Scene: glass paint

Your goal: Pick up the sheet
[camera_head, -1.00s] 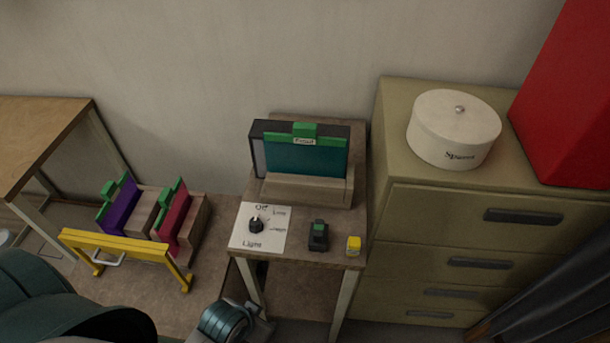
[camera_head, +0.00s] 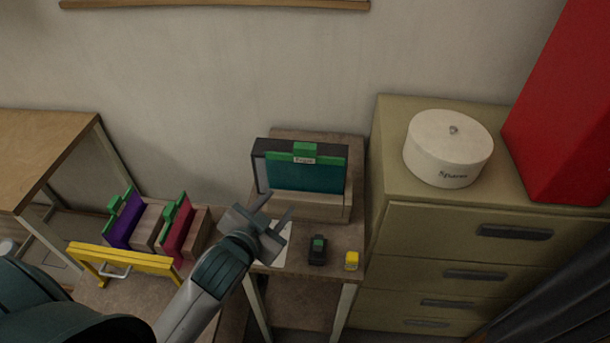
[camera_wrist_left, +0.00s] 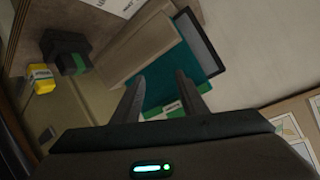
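A teal sheet (camera_head: 305,179) with a green clip on its top edge (camera_head: 304,152) stands upright in a holder on the small table. In the left wrist view the teal sheet (camera_wrist_left: 160,86) lies behind and between my fingers, with its green clip near them. My left gripper (camera_head: 274,211) is open and empty, in front of and a little left of the sheet's holder. It also shows in the left wrist view (camera_wrist_left: 160,78). Contact with the sheet cannot be told. A purple sheet (camera_head: 122,220) and a crimson sheet (camera_head: 179,227) stand in wooden holders at left. My right gripper is out of view.
A white paper (camera_head: 284,240), partly hidden by my gripper, a black-green device (camera_head: 317,250) and a yellow block (camera_head: 351,260) lie on the small table. A yellow rack (camera_head: 125,259) stands at left. A drawer cabinet (camera_head: 420,255) with a white round box (camera_head: 448,148) stands at right.

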